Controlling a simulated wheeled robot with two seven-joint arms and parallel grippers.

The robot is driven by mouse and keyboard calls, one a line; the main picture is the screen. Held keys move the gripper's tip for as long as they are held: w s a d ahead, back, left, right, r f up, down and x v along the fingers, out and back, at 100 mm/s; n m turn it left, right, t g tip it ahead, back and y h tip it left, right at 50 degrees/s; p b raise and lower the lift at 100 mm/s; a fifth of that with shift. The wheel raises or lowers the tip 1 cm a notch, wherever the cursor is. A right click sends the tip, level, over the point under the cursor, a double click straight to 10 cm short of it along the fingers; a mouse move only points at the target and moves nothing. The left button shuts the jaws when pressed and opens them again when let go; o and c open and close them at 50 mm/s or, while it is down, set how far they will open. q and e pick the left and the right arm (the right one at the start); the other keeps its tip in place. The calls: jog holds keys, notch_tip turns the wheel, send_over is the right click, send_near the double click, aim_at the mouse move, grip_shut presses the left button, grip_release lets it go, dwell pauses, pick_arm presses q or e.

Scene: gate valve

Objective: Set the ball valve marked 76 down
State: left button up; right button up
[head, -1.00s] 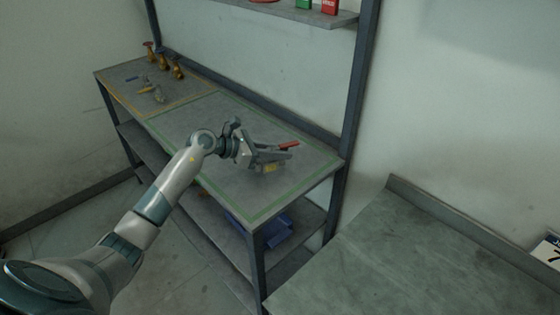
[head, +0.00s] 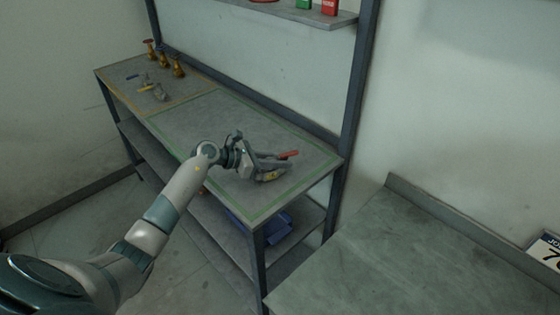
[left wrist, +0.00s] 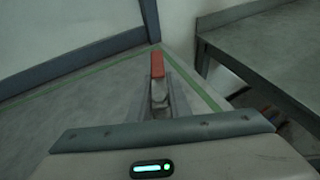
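The ball valve with a red lever handle (head: 289,154) is at my left gripper (head: 276,166), over the green-outlined area of the workbench (head: 190,125). A small yellow patch shows low at the gripper; I cannot read a number on it. In the left wrist view the red handle (left wrist: 157,65) points away from me and the grey valve body (left wrist: 159,94) lies between the two fingers, which look shut on it. The valve is low, close to the bench top; I cannot tell whether it touches. My right gripper is not in view.
Several brass valves (head: 178,70) stand at the bench's far left, with smaller parts (head: 158,93) in the yellow-outlined area. A blue bin (head: 270,232) is on the lower shelf. A bench post (head: 345,120) rises to the right. The green area around the gripper is clear.

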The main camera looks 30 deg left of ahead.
pick_arm(q)
jog(key=o, duration=0.4)
jog(key=shift+r, duration=0.15)
jog(key=shift+s+a, duration=0.35)
jog(key=shift+s, duration=0.05)
jog(key=b+v, duration=0.5)
jog(key=v, duration=0.5)
jog(key=shift+d+r, duration=0.1)
jog(key=shift+s+a+r, duration=0.3)
jog(key=shift+s+r, duration=0.05)
jog(key=shift+r, duration=0.05)
